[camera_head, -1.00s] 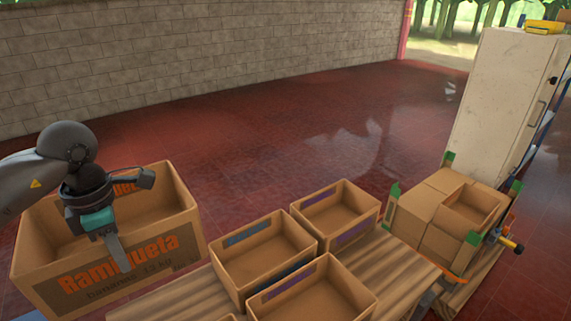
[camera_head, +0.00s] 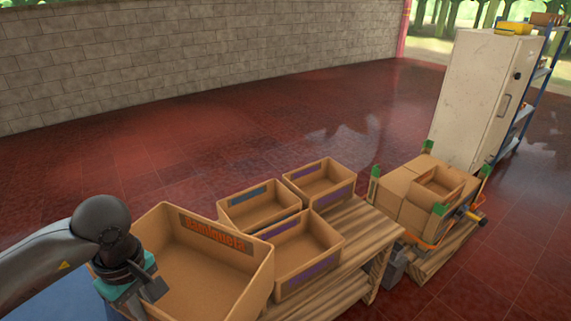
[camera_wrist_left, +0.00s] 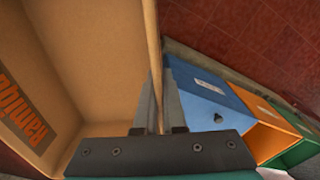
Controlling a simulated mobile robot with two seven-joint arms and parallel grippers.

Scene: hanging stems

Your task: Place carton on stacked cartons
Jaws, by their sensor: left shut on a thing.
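A large open brown carton (camera_head: 215,285) with orange lettering is at the lower left of the head view, tilted in the picture and empty inside. My left gripper (camera_wrist_left: 158,100) is shut on its side wall, with one finger on each side of the board. In the head view my left gripper (camera_head: 140,285) is at the carton's left edge, its fingertips mostly hidden. The stacked cartons (camera_head: 402,188) stand on a wooden pallet (camera_head: 440,252) at the right, with green corner pieces around them. An open carton sits on their top. My right gripper is not in view.
Several small open cartons (camera_head: 300,255) stand on a wooden table (camera_head: 350,245) between the held carton and the stack. A white cabinet (camera_head: 475,95) stands behind the stack. Blue (camera_wrist_left: 215,105) and orange boxes (camera_wrist_left: 268,120) lie beside the held carton. The red floor behind is clear.

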